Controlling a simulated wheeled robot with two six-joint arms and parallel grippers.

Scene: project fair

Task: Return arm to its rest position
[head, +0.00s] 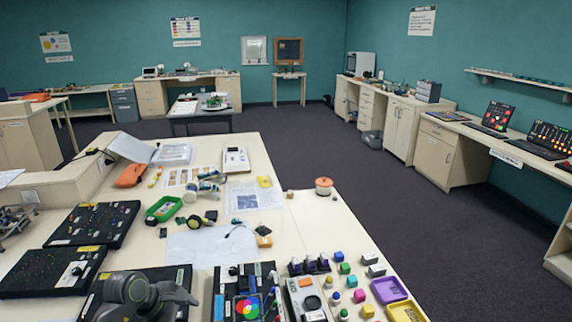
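A dark grey arm of mine, which I take to be the left one, shows at the bottom left of the head view, over a black panel (174,275). Its end, my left gripper (180,295), points right and is small and dark. I cannot make out its fingers or whether they are apart. I see nothing clearly held in it. My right arm and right gripper are not in view.
A cream table (290,222) spreads ahead. It bears black boards (98,222), a green tray (163,208), a round pot (323,186), coloured blocks, and purple (388,290) and yellow (407,311) trays. Open dark carpet (430,230) lies to the right, before wall cabinets (448,153).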

